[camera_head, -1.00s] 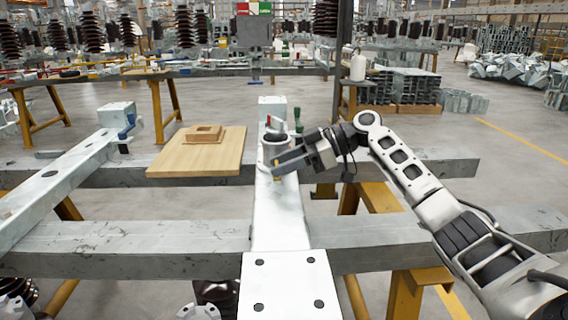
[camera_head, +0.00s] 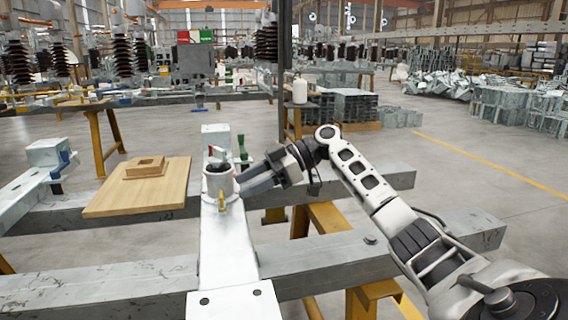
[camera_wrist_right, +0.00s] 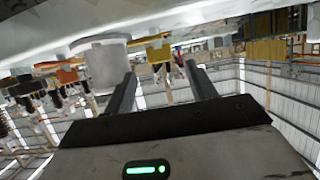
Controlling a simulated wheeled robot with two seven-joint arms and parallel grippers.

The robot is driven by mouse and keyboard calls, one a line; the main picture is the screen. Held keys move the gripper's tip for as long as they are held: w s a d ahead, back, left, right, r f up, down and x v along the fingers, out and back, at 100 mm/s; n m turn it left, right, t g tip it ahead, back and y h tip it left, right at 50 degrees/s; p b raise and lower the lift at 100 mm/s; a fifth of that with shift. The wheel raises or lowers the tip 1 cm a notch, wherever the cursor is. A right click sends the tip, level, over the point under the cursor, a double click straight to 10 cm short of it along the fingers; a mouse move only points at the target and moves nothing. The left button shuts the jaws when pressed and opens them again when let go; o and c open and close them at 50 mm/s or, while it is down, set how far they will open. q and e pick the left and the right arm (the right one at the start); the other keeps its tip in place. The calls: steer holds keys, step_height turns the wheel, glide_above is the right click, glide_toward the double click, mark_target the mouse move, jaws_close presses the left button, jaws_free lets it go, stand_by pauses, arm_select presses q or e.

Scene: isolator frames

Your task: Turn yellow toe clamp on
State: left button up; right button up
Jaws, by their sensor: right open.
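The yellow toe clamp (camera_head: 221,201) stands on the pale steel beam (camera_head: 226,250), at the near side of a white cylinder (camera_head: 217,182). In the right wrist view, the yellow clamp (camera_wrist_right: 159,52) hangs from the beam in the inverted picture, beside the white cylinder (camera_wrist_right: 107,66). My right gripper (camera_head: 241,184) is just right of the cylinder, with its fingers pointing left. In the wrist view, my right gripper (camera_wrist_right: 160,82) is open and empty, with the yellow clamp seen between and beyond its fingertips. I cannot tell any contact. My left gripper is out of view.
A red-handled clamp (camera_head: 217,153) and a green clamp (camera_head: 242,148) stand behind the cylinder. A wooden board (camera_head: 120,199) with a small wooden block (camera_head: 146,167) lies to the left. A blue clamp (camera_head: 63,160) is on the left beam.

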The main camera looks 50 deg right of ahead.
steer(key=v, duration=1)
steer(key=shift+d+p, duration=0.35)
steer(key=shift+p, duration=0.05)
steer(key=shift+s+r, duration=0.1)
